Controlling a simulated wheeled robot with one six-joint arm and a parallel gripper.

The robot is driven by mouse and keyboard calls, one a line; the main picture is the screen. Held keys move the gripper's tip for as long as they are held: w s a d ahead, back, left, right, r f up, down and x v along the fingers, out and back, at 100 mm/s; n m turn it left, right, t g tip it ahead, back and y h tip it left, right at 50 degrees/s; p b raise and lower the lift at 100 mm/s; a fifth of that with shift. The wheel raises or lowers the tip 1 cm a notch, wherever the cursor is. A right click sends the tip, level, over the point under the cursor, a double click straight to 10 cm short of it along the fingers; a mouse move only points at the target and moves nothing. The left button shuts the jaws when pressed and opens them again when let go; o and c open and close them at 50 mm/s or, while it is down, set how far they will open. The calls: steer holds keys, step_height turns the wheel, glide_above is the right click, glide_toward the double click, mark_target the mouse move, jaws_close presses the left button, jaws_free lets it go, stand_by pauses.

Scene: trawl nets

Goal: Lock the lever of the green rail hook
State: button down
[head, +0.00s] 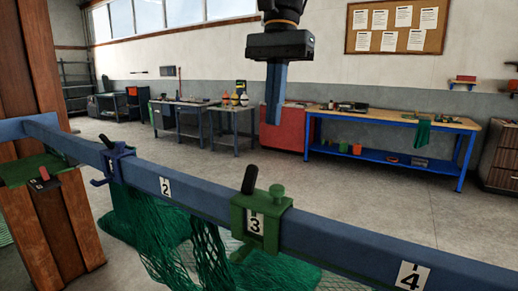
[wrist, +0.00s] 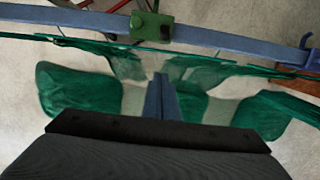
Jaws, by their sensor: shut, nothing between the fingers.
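The green rail hook (head: 262,214) sits on the blue rail (head: 330,238) at the label 3. Its black-handled lever (head: 250,180) sticks up from its left part, tilted slightly to the right, and a green knob (head: 276,192) stands beside it. The wrist view shows the hook (wrist: 152,28) from above, at the top centre. My gripper (head: 273,121) points down with its blue fingers together and empty. It is above and apart from the hook and rail. In the wrist view my gripper (wrist: 160,78) appears below the hook, over the nets.
A blue-purple hook (head: 115,163) with a black lever sits on the rail near label 2. A green bracket (head: 35,168) is by the wooden post (head: 50,120) at left. Green net (head: 165,235) hangs below the rail. Workbenches (head: 395,122) stand far behind; the floor between is clear.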

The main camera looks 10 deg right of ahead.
mark_target(250, 179)
steer(key=shift+f, duration=0.1)
steer(key=s+a+f+p, duration=0.3)
steer(key=s+f, duration=0.1)
steer(key=f, duration=0.3)
steer(key=shift+f+p, duration=0.35)
steer(key=shift+f, duration=0.05)
stand_by(0.6)
steer(key=shift+a, duration=0.1)
